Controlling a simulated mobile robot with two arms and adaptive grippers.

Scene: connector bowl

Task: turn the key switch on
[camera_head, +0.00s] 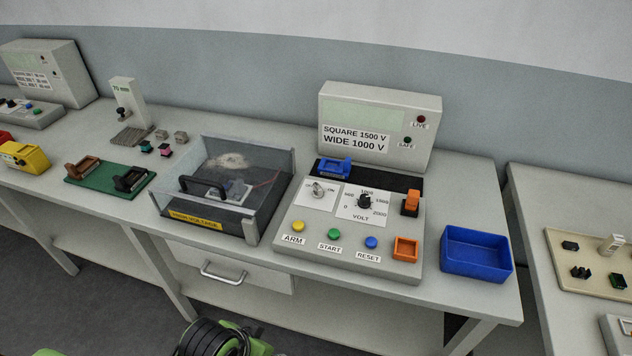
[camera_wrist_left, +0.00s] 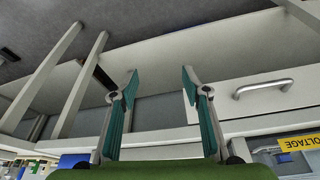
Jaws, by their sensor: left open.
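The key switch (camera_head: 318,190) is a silver key in a round lock on a white plate, on the left of the sloped grey control panel (camera_head: 300,238). An ON label stands to its right; the left label is too small to read surely. My left gripper (camera_wrist_left: 158,78) is open and empty in the left wrist view, its teal fingers spread below the table front, near a drawer. The key switch does not show in that view. In the head view a green and black part of my arm shows low at the bottom, well away from the panel. My right gripper is in neither view.
Beside the key are the VOLT dial (camera_head: 364,202), an orange switch (camera_head: 411,203) and yellow, green and blue buttons. A clear-lidded high-voltage box (camera_head: 222,185) stands close left. A blue bin (camera_head: 476,253) stands right. A drawer handle (camera_head: 222,273) juts out below the table top.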

